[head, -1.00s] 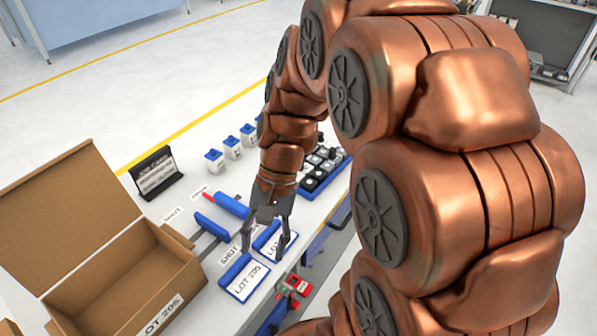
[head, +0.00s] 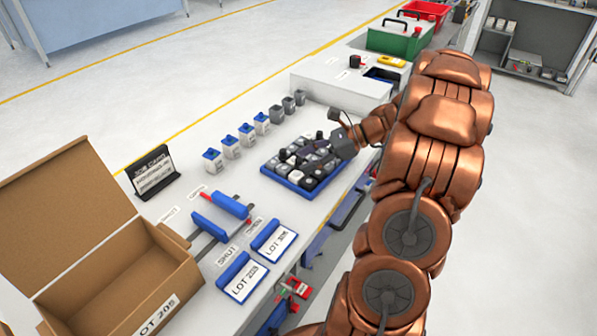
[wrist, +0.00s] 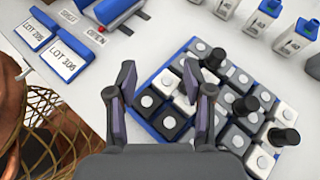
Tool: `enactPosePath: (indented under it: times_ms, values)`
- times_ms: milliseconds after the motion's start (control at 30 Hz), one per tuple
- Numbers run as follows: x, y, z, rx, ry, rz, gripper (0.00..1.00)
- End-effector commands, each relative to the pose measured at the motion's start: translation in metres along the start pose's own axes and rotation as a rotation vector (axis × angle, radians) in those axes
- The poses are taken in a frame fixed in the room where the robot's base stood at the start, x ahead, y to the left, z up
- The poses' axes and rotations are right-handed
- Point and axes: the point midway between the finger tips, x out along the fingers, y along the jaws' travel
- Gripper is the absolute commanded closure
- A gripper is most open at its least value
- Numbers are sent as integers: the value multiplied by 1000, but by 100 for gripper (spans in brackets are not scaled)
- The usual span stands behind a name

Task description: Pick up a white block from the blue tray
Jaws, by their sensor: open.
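The blue tray (head: 284,180) sits on the white bench and holds rows of white, grey and black blocks with round pale tops. In the wrist view its blue rim (wrist: 142,122) runs along the left. A white block (wrist: 167,82) stands near that edge between my fingers in the picture, with another white block (wrist: 184,104) just below right. My gripper (wrist: 160,72) is open and empty above the tray. In the head view my gripper and wrist hide part of the tray's far right side.
Dark cylinders (wrist: 245,104) rise from some tray positions. Blue-capped bottles (head: 212,160) line the bench behind. Two blue-framed lot cards (head: 243,277), a blue-handled fixture (head: 230,205) and an open cardboard box (head: 120,275) are at left. A white case (head: 340,85) stands beyond the tray.

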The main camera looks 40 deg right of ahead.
Motion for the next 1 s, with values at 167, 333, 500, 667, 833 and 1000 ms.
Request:
enactPosePath:
  times_ms: [167,333,500,667,833,1000]
  values:
    - [-28,-23,-28,99,-61,-97,48]
    - [-36,-30,-35,130,-83,-130,48]
    - [-21,-33,-33,131,-85,-129,48]
    - [-8,-34,-32,130,-85,-129,48]
    - [14,-35,-31,135,-84,-126,48]
    - [34,-38,-32,132,-83,-128,48]
